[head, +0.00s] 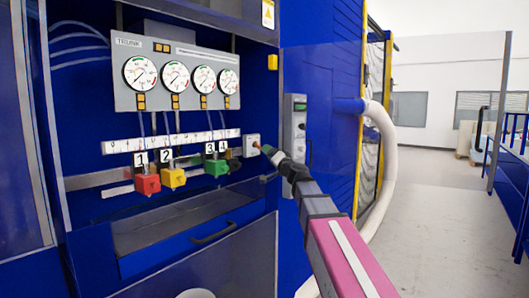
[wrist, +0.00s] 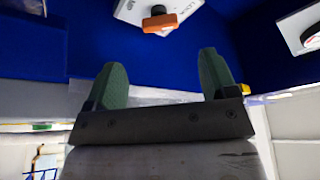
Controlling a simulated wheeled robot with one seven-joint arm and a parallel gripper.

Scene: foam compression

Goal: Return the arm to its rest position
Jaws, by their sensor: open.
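My arm reaches forward from the lower right in the head view, toward the right side of the blue machine's recess. My gripper (head: 268,151) is at its end, near a small grey switch box (head: 252,146) on the recess wall. In the wrist view my gripper (wrist: 163,82) shows two green fingers spread apart with nothing between them. An orange knob (wrist: 160,23) on a white labelled plate lies beyond the fingertips and looks apart from them.
A panel with several gauges (head: 175,75) is in the recess. Below it hang red (head: 147,184), yellow (head: 172,178) and green (head: 217,168) valve blocks. A grey control box (head: 294,130) is close beside my arm. A white hose (head: 388,165) curves at right; open floor (head: 430,230) lies beyond.

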